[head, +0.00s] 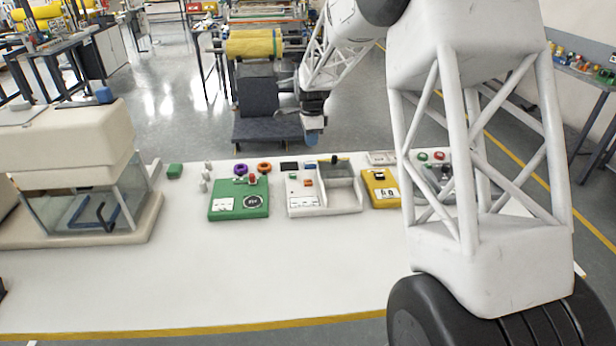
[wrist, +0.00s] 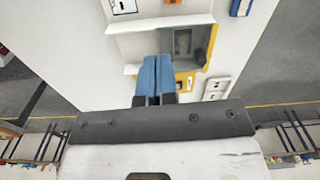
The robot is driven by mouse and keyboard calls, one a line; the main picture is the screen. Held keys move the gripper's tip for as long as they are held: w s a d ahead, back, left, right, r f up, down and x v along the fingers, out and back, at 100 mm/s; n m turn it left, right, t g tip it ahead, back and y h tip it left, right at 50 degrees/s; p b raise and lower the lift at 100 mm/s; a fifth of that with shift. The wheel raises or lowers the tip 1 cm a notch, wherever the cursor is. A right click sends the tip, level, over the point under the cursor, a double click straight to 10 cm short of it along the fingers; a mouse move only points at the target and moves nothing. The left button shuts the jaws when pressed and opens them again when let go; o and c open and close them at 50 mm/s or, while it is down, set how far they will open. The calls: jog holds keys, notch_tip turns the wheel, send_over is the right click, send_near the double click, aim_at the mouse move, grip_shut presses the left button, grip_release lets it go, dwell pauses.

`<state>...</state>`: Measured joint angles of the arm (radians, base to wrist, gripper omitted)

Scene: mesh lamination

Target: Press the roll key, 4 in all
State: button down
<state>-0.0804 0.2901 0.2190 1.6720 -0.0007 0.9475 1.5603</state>
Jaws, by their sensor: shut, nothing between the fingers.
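I cannot tell for sure which control is the roll key. The white unit (head: 305,207) stands mid-table with small coloured buttons, an orange-red one (head: 308,183) among them, and an open tray (head: 342,195). Right of it is a yellow unit (head: 380,200) with a black switch (head: 379,176).
A green unit (head: 226,208) with a dial stands to the left, near purple (head: 240,169) and orange (head: 264,167) rings. A large beige machine (head: 75,150) fills the left end. My arm hides the right part of the table. The front of the white table (head: 250,280) is clear.

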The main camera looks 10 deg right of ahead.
aim_at(308, 181)
jog(key=shift+m, duration=0.5)
jog(key=shift+w+a+f, duration=0.2)
jog(key=shift+w+f, duration=0.5)
jog(key=shift+w, duration=0.05)
jog(key=shift+w+a+f, duration=0.15)
jog(key=shift+w+f, duration=0.5)
jog(key=shift+w, duration=0.1)
jog(key=shift+f, duration=0.15)
notch_tip(308, 181, down, 14)
jog(key=shift+r, duration=0.15)
